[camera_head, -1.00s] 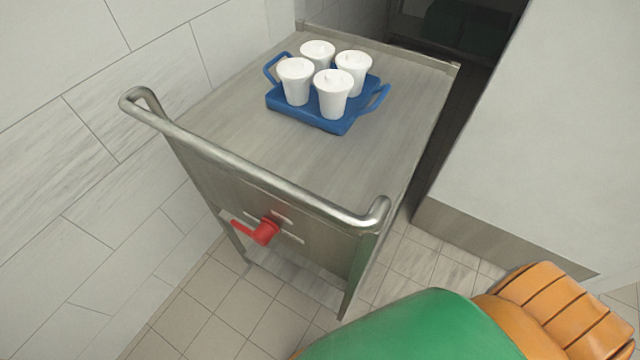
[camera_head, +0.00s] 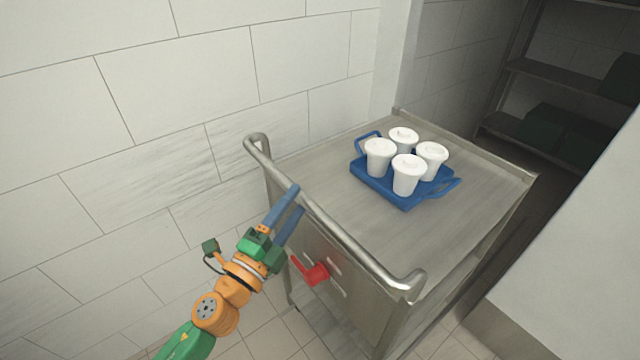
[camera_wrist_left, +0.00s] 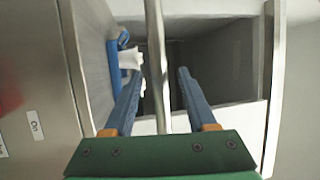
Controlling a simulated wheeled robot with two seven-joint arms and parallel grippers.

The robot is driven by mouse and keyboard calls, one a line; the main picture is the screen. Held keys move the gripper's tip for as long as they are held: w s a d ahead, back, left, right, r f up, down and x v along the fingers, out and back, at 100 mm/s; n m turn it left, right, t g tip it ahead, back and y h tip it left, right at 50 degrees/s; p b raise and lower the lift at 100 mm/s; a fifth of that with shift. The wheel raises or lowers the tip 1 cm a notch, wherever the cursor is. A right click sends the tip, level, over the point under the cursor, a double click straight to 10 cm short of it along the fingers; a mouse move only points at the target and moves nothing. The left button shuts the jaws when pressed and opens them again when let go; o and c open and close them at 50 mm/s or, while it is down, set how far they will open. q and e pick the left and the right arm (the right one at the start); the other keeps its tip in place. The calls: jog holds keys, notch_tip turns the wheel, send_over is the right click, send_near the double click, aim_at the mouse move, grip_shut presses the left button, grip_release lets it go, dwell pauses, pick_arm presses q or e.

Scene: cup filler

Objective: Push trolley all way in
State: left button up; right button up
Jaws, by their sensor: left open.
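The grey metal trolley (camera_head: 325,185) stands at an angle, its far end toward a dark opening between walls. Its handle bar (camera_head: 345,240) runs along the near edge; in the left wrist view the bar (camera_wrist_left: 155,60) passes between my two blue fingers. My left gripper (camera_head: 297,202) is open at the left part of the bar, with one finger over it and one on the near side. I cannot tell whether the fingers touch it. A blue tray (camera_head: 385,192) with several white lidded cups (camera_head: 406,175) sits on the trolley top. My right gripper is not in view.
A red lever (camera_head: 316,272) sticks out of the trolley's front panel. A tiled wall (camera_head: 170,90) stands at the left and a pale wall (camera_head: 570,270) at the right. Dark shelves (camera_head: 560,75) with green boxes stand beyond the opening. Tiled floor shows below.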

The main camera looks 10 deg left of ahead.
aim_at(303, 192)
pick_arm(q)
jog(key=p+x, duration=0.1)
jog(key=x, duration=0.4)
jog(key=shift+w, duration=0.4)
grip_shut()
jog(key=shift+f, duration=0.15)
dwell(0.8)
